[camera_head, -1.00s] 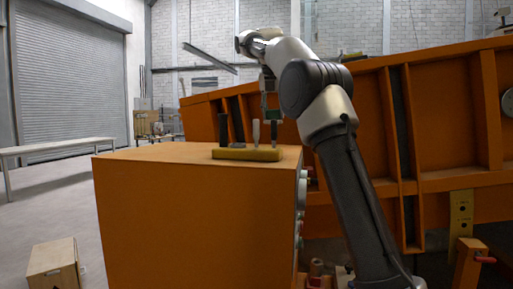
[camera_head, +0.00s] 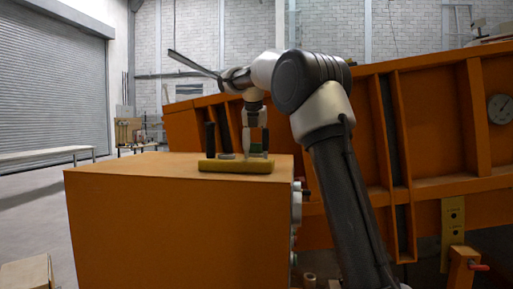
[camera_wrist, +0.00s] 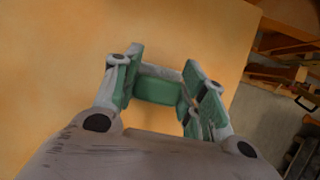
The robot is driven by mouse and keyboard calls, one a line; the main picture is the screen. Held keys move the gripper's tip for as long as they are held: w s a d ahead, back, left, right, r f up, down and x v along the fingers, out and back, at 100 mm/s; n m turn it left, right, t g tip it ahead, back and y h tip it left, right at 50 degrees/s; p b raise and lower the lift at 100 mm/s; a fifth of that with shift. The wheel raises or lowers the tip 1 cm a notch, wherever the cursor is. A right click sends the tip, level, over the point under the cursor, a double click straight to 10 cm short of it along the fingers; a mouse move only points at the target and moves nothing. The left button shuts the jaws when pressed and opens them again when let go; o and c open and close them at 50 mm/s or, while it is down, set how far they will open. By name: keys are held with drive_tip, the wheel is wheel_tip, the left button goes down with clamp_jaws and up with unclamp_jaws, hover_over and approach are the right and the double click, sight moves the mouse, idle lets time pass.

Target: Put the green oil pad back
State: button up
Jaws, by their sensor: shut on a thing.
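The green oil pad (camera_wrist: 159,87) is a small green block with a grey edge, seen between my gripper's fingers in the wrist view. My gripper (camera_wrist: 167,82) has green-faced fingers and is shut on the pad, above the orange surface. In the head view my gripper (camera_head: 255,138) points down at the right end of the yellow holder (camera_head: 236,167). Whether the pad touches the holder cannot be told. The holder is not seen in the wrist view.
The holder lies on an orange cabinet (camera_head: 180,215), with a black upright piece (camera_head: 210,137) at its left. Knobs line the cabinet's right side. The large orange sandbed frame (camera_head: 435,140) stands behind and to the right. The cabinet top left of the holder is clear.

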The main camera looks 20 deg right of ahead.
drive_tip(key=shift+f, duration=0.35)
drive_tip(key=shift+f, duration=0.15)
drive_tip(key=o, duration=1)
drive_tip(key=v, duration=1.2)
drive_tip(key=shift+s, duration=0.1)
